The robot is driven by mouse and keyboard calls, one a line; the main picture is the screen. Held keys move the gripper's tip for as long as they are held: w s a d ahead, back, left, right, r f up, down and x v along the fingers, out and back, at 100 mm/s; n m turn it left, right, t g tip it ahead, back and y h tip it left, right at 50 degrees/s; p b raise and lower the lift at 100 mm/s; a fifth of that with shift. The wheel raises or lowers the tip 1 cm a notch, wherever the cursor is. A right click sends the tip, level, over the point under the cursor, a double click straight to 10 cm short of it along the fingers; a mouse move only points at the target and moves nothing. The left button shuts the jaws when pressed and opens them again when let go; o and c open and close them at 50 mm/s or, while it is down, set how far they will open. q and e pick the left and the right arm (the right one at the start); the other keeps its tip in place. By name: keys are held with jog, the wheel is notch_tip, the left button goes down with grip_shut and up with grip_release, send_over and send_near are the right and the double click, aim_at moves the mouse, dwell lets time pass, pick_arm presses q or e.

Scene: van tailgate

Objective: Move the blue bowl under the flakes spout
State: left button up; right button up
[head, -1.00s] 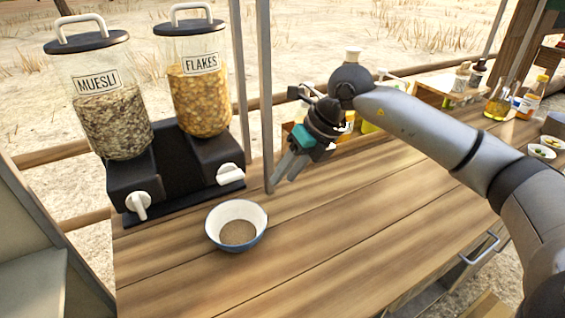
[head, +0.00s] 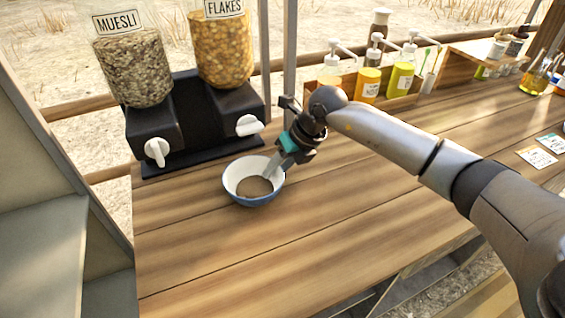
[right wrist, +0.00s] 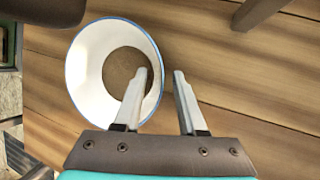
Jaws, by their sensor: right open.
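The blue bowl (head: 254,197), white inside with a brown layer at the bottom, stands on the wooden counter in front of the dispenser. My right gripper (head: 270,172) is open at the bowl's right rim. In the right wrist view, one fingertip of the gripper (right wrist: 161,73) overlaps the inside of the bowl (right wrist: 88,60) and the other is outside its rim; contact cannot be told. The flakes container (head: 222,50) sits above a white spout knob (head: 249,125), behind the bowl. My left gripper is not in view.
The muesli container (head: 133,68) with its white knob (head: 157,152) stands left of the flakes. The counter (head: 330,215) right and front of the bowl is clear.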

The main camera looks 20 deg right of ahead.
jog(key=shift+c, duration=0.2)
grip_shut()
dwell(1.2)
